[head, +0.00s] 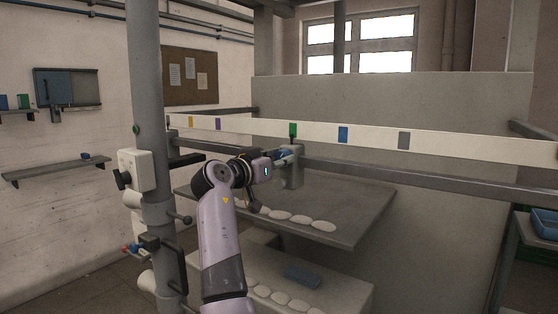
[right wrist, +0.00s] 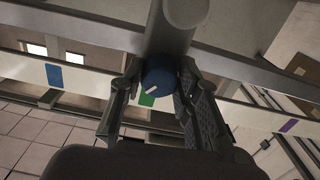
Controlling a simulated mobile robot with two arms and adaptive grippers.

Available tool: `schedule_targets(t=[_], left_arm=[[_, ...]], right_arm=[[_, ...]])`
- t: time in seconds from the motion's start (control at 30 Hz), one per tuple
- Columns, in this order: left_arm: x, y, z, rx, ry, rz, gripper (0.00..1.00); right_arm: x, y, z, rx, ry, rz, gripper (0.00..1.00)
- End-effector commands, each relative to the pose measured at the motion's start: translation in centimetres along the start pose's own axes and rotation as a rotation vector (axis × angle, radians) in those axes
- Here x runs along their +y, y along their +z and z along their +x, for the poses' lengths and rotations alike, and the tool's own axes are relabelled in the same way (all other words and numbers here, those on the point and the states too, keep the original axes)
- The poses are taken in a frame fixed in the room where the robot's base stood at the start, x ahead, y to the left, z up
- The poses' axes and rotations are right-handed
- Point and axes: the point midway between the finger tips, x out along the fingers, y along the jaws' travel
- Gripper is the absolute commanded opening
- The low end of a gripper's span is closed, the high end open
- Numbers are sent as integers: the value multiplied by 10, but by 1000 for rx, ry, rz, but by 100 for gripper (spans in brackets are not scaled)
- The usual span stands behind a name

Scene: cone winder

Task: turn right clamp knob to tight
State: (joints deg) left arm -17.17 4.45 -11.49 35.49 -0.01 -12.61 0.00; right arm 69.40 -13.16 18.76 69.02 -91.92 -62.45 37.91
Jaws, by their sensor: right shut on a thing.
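The right clamp knob is a round blue knob (right wrist: 160,82) with a white pointer line on its face, seen in the right wrist view. It sits at the end of a grey cylindrical clamp body (right wrist: 178,28). My right gripper (right wrist: 160,73) has one finger on each side of the knob and is shut on it. In the head view my right gripper (head: 279,157) reaches the grey clamp post (head: 293,174) below the rail; a little blue shows between the fingers, the rest of the knob is hidden. My left gripper is not in view.
A pale rail (head: 375,138) with coloured tags, one a green tag (head: 293,130), runs just above the clamp. A grey shelf (head: 350,205) with several white discs lies below. A grey column (head: 147,90) with a pale box (head: 142,171) and levers stands left of my arm.

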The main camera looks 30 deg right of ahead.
Motion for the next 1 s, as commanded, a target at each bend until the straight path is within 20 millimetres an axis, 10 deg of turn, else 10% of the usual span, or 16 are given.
schedule_targets(t=[1.0], left_arm=[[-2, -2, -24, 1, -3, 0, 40]], right_arm=[[1, -4, 0, 3, 0, -856, 2]])
